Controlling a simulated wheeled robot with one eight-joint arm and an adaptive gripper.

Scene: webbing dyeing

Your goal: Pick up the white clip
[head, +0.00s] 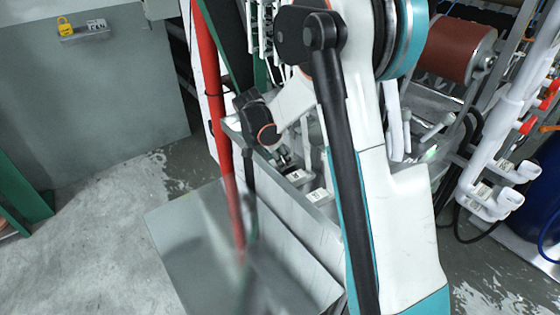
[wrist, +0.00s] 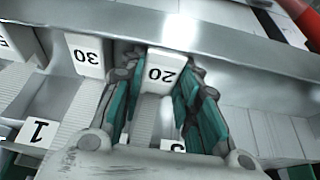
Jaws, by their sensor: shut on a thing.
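My gripper (wrist: 160,76) points into a metal tray, its green-padded fingers on either side of a white clip (wrist: 162,80) with a face marked 20. It is shut on this clip, which sits by the tray's metal rim with a ribbed white strip below it. In the head view my gripper (head: 284,160) reaches down into the tray, and the arm hides part of it. The clip cannot be made out there.
A second white piece marked 30 (wrist: 85,55) stands close left of my gripper. A label marked 1 (wrist: 37,133) is at lower left. The tray's metal rim (wrist: 230,55) runs behind. A red pole (head: 213,100) stands close left of the arm, and a brown roller (head: 458,50) is at upper right.

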